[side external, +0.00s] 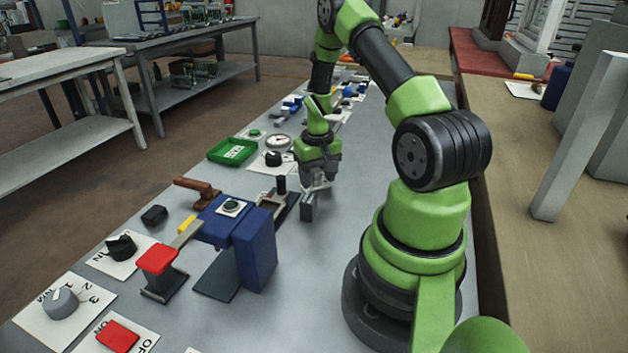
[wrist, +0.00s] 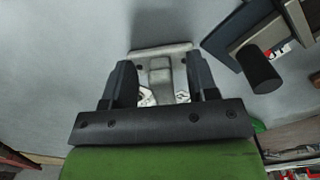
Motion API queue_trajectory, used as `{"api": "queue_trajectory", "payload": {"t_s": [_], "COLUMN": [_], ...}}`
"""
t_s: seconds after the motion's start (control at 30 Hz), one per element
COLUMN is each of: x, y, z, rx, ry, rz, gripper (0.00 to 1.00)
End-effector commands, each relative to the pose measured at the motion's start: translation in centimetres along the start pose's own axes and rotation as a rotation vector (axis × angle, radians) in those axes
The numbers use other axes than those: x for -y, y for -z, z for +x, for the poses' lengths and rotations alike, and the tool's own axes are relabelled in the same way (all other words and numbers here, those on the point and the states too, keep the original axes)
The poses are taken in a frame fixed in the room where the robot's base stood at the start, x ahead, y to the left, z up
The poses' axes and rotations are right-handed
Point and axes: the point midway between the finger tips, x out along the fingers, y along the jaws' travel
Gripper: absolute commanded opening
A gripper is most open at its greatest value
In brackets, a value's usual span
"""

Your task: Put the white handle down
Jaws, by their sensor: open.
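My gripper (side external: 316,188) is low over the grey table, just right of a device with a black post. In the wrist view my gripper (wrist: 161,82) has its two dark fingers apart. A pale, whitish-grey handle-like piece (wrist: 160,49) lies between and just beyond the fingertips, with a grey block in its middle. Gaps show between it and the fingers. I take it for the white handle, but its full shape is partly hidden by the gripper. In the side view a small grey block (side external: 307,207) shows under the gripper; I cannot tell whether it belongs to the handle.
The black post (wrist: 258,69) stands close to the right of my gripper in the wrist view. A blue box fixture (side external: 255,250), a red-topped lever (side external: 157,258), a brown-handled piece (side external: 197,190) and a green tray (side external: 232,151) line the table. The table right of the gripper is clear.

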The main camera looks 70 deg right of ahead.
Motion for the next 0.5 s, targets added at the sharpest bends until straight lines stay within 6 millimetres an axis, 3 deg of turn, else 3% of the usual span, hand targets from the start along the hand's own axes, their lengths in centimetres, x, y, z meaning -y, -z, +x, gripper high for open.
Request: {"api": "queue_trajectory", "payload": {"t_s": [0.07,0.3,0.5], "x": [0.00,0.00,0.00], "y": [0.00,0.00,0.01], "z": [-0.03,-0.05,-0.07], "rx": [0.000,0.000,0.000], "ry": [0.000,0.000,0.000], "rz": [0.000,0.000,0.000], "gripper": [0.53,0.00,0.00]}}
